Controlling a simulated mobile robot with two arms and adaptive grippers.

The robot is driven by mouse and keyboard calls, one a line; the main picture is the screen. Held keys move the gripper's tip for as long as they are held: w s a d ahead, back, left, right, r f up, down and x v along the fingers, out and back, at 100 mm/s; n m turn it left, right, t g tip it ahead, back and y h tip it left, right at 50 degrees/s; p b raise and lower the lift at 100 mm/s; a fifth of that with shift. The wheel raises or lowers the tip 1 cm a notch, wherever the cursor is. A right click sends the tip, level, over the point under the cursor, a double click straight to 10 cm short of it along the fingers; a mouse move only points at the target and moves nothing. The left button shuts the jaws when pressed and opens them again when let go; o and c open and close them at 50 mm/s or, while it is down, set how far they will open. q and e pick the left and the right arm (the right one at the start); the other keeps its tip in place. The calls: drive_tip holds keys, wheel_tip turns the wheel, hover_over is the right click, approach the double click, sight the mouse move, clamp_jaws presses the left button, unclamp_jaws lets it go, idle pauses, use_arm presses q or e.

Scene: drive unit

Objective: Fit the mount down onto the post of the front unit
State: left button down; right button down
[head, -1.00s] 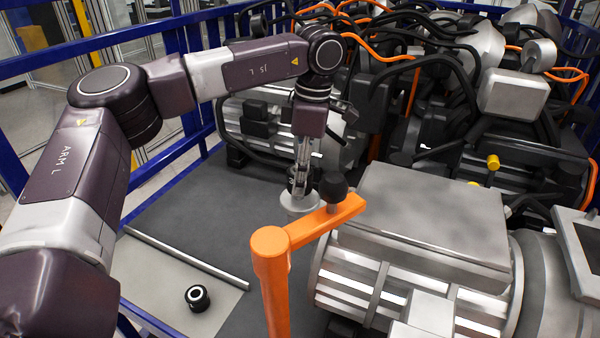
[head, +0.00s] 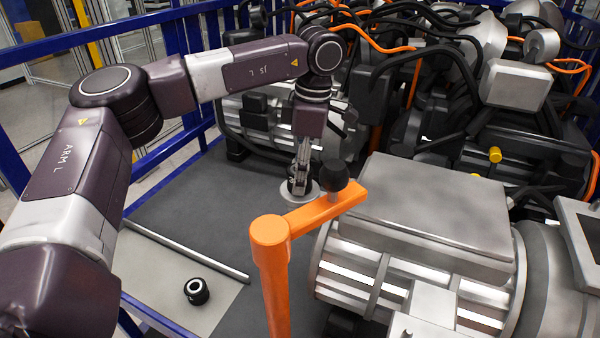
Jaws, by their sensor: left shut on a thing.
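My left gripper (head: 300,177) points down behind the orange arm and is shut on a small dark piece, seemingly the mount (head: 294,188). Its fingers hide part of it. A pale metal disc (head: 291,201) lies directly beneath the dark piece; I cannot tell whether they touch or whether the disc is part of it. The orange arm and a black ball knob partly cover the disc's right side. The front unit (head: 420,205) is a large grey metal housing at the right. I cannot clearly make out its post. My right gripper is not in view.
An orange upright with a side arm (head: 270,232) and black knob (head: 335,174) stands close in front of the left gripper. A black ring-topped piece (head: 196,291) lies on the pale panel near a metal rod (head: 190,250). Cables and machinery crowd the back; blue rails edge the left.

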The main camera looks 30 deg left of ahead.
use_arm(q)
drive_tip(key=c, duration=1.1)
unclamp_jaws()
wheel_tip(320, 180, up, 12)
drive_tip(key=d, duration=0.1)
drive_tip(key=shift+w+d, duration=0.15)
drive_tip(key=shift+w, duration=0.1)
wheel_tip(320, 180, up, 6)
drive_tip(key=p, duration=0.7)
drive_tip(key=shift+f, duration=0.1)
